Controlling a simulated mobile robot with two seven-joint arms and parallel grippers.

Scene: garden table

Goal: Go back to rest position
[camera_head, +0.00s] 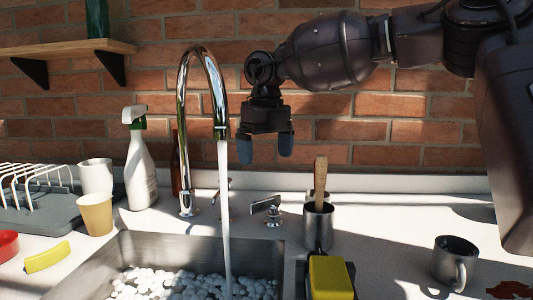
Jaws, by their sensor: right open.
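My right gripper (265,148) hangs from my arm, which comes in from the upper right. Its fingers point down and are apart, with nothing between them. It is in the air just right of the chrome faucet (182,110) and its running water (225,200), in front of the brick wall. In the picture it shows above the small tap handle (266,205). My left gripper is not in view.
A metal sink (110,265) holds white pebbles. A white spray bottle (140,170), paper cup (96,215) and dish rack (35,200) stand left. A metal holder (318,225) with a wooden handle, a yellow sponge (330,277) and a metal mug (453,260) stand right.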

